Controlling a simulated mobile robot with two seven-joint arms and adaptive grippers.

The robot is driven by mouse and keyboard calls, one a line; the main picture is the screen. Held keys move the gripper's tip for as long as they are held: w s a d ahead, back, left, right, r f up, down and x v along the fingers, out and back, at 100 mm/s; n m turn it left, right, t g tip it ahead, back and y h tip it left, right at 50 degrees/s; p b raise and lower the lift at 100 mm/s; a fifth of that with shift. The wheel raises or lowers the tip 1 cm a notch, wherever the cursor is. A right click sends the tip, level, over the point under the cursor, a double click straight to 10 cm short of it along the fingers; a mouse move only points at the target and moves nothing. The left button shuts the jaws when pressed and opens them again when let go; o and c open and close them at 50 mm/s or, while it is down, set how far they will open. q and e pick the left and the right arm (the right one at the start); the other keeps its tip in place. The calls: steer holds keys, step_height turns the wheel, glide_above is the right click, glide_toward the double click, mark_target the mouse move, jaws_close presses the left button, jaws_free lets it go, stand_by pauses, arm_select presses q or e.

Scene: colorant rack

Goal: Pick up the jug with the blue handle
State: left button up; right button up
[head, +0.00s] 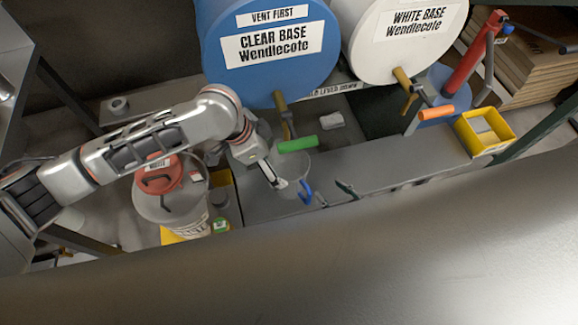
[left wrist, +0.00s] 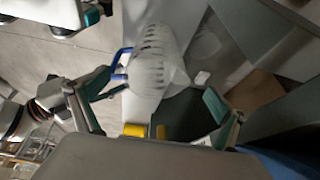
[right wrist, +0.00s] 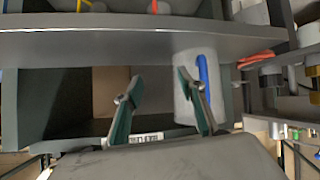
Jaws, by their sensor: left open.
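The jug (head: 292,168) is translucent with a blue handle (head: 305,190). It stands on the grey shelf below the green-handled valve. My left gripper (head: 278,182) is beside the jug in the head view. In the left wrist view the jug (left wrist: 152,65) lies ahead of my open left gripper (left wrist: 160,92), with its handle towards the left finger. My right gripper (right wrist: 160,95) is open. In the right wrist view its right finger overlaps the jug (right wrist: 185,110) near the handle. In the head view only small dark tips of my right gripper (head: 334,194) show.
A blue drum (head: 270,70) with a green-handled valve (head: 296,145) and a white drum (head: 400,60) with an orange-handled valve (head: 437,113) lie above the shelf (head: 400,160). A red-lidded bucket (head: 170,200) stands left. A yellow bin (head: 485,132) sits right.

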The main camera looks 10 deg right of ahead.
arm_select(q)
steer(key=b+x, duration=0.1)
steer(key=x, duration=0.6)
steer(key=shift+s+d+b, duration=0.35)
steer(key=shift+d+b, duration=0.05)
arm_select(e)
steer(key=f, duration=0.1)
steer(key=s+f, duration=0.1)
steer(key=shift+s+a+f, duration=0.1)
steer(key=shift+f, duration=0.25)
arm_select(q)
steer(key=shift+c, duration=1.1)
steer(key=c, duration=1.4)
arm_select(e)
steer(key=shift+r, duration=0.1)
arm_select(q)
steer(key=shift+r, duration=0.1)
